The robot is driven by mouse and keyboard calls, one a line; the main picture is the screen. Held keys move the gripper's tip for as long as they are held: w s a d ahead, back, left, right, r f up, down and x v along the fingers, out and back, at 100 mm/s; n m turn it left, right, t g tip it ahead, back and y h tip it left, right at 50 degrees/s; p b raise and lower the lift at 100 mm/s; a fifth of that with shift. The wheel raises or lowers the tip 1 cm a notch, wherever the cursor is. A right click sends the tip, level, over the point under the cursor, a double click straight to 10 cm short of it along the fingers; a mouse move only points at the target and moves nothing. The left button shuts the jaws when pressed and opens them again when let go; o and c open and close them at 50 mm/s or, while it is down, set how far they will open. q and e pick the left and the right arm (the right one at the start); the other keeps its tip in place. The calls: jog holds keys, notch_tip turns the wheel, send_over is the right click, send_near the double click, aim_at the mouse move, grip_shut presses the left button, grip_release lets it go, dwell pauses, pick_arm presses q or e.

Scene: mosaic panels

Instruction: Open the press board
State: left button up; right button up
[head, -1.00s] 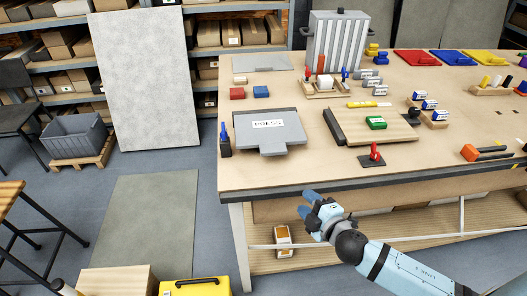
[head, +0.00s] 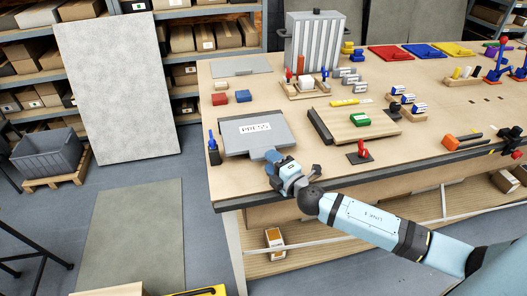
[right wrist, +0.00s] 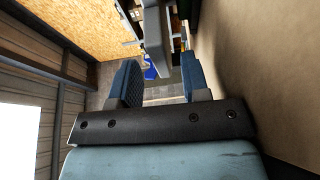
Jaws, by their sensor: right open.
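The press board (head: 238,143) is a flat grey board labelled PRESS, lying at the front left of the wooden table with a tab at its front edge. My right gripper (head: 272,156) is open at the table's front edge, with its blue fingers overlapping the board's front tab in the head view. In the right wrist view the two fingers (right wrist: 155,82) are apart, and a grey slab (right wrist: 154,32), likely the board's tab seen edge-on, lies just beyond them. I cannot tell whether they touch it. My left gripper is not in view.
A blue-topped marker in a dark holder (head: 213,150) stands left of the board. A wooden board (head: 345,128) with a green block (head: 361,119) lies to the right. A red-handled toggle (head: 361,153) is near the front edge. Red and blue blocks (head: 243,96) sit behind.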

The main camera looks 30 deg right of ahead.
aim_at(257, 137)
jog(key=shift+w+a, duration=0.15)
jog(key=shift+w, duration=0.9)
jog(key=shift+w+a, duration=0.15)
jog(key=shift+w, duration=0.9)
jog(key=shift+c, duration=0.4)
grip_shut()
